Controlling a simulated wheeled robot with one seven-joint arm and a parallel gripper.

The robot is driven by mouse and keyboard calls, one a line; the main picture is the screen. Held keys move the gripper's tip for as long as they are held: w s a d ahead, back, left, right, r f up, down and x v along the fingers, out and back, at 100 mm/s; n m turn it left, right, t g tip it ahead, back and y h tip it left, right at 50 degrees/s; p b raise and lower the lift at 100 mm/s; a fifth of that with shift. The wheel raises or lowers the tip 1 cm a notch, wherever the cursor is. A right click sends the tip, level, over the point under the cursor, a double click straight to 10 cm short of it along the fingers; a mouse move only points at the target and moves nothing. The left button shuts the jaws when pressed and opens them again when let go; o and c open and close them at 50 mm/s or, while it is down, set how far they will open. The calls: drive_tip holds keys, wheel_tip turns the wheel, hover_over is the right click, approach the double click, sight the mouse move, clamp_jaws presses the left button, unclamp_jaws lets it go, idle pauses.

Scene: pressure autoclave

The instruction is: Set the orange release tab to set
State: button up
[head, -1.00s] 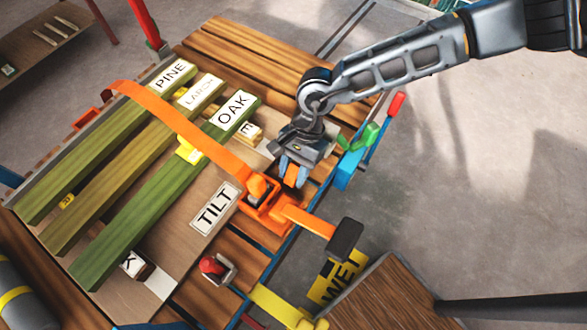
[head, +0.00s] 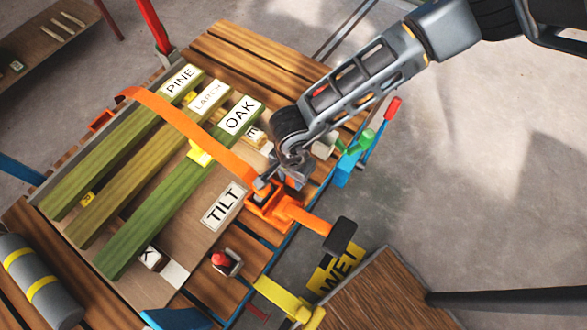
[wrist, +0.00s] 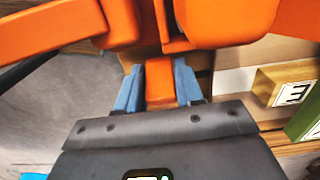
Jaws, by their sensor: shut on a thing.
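The orange ratchet buckle (head: 268,207) sits at the board's right edge, beside the TILT label, at the end of an orange strap (head: 182,123). An orange handle (head: 306,219) with a black grip sticks out from it to the right. My gripper (wrist: 158,86) is at the buckle's upper side. In the wrist view its blue fingers are shut on the orange release tab (wrist: 160,76), one on each side, just below the orange buckle body (wrist: 220,18). In the head view my wrist hides the tab and most of the fingers.
Green beams marked PINE (head: 180,80) and OAK (head: 238,117) lie under the strap, with LARCH (head: 208,96) between them. A red knob (head: 219,258), a yellow lever (head: 285,298) and green and blue parts (head: 362,142) stand near the edge. Open floor lies right.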

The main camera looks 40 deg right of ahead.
drive_tip(key=shift+a+h, duration=0.2)
drive_tip(key=shift+h, duration=0.4)
drive_tip(key=shift+r, duration=0.1)
drive_tip(key=o, duration=1)
drive_tip(key=shift+s, duration=0.1)
drive_tip(key=shift+c, duration=0.2)
drive_tip(key=r, duration=0.4)
drive_tip(key=a+r, duration=0.1)
drive_tip(key=r, duration=0.1)
drive_tip(key=shift+r+b, duration=0.25)
drive_tip(key=shift+b, duration=0.15)
drive_tip(key=shift+s+r, duration=0.15)
drive_tip(key=shift+r, duration=0.45)
